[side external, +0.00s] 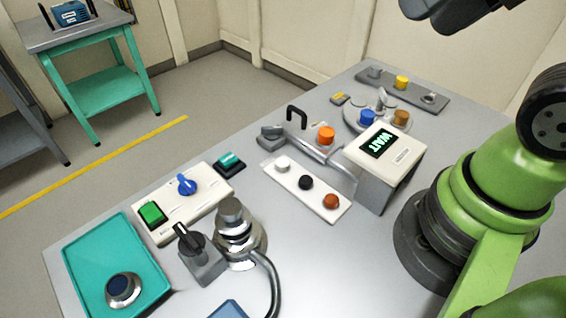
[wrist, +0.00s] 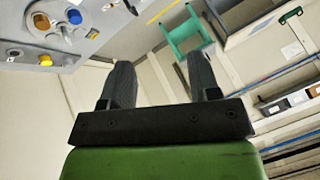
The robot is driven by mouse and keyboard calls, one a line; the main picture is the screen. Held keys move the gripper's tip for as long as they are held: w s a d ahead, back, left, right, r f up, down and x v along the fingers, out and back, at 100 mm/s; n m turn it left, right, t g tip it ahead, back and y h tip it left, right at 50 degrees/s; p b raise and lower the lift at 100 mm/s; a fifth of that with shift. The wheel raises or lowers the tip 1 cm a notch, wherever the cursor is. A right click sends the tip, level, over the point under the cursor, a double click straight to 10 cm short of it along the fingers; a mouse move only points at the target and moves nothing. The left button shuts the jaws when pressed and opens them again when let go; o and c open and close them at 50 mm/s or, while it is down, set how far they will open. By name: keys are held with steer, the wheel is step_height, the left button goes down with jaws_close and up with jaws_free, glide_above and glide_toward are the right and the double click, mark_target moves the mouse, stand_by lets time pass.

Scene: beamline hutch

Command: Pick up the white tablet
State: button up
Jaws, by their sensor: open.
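The white tablet (side external: 282,163) is a small round piece in the side external view. It sits at the upper left end of a white strip (side external: 318,203), in a row with a black piece (side external: 306,183) and a brown piece (side external: 330,201). My gripper (wrist: 159,57) shows in the wrist view with its two dark fingers apart and nothing between them. It points away from the tablet, toward the room. I cannot make out the tablet in the wrist view. In the side external view the fingers are not clearly visible.
A box reading WAIT (side external: 385,155) stands right of the strip. A metal handle (side external: 300,145) and an orange knob (side external: 326,134) lie just behind it. A metal fitting with a hose (side external: 236,232), a switch panel (side external: 183,207) and a teal tray (side external: 85,262) are at the lower left.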

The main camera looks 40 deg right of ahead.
steer(key=g+h, duration=0.3)
steer(key=g, duration=0.3)
glide_above(283, 163)
steer(key=f, duration=1.5)
steer(key=s+f, duration=0.1)
steer(key=f, duration=0.7)
steer(key=shift+f, duration=0.35)
steer(key=shift+w+f, duration=0.25)
steer(key=shift+f, duration=1.35)
steer(key=shift+w+f, duration=0.2)
steer(key=shift+f, duration=1.4)
steer(key=c, duration=1)
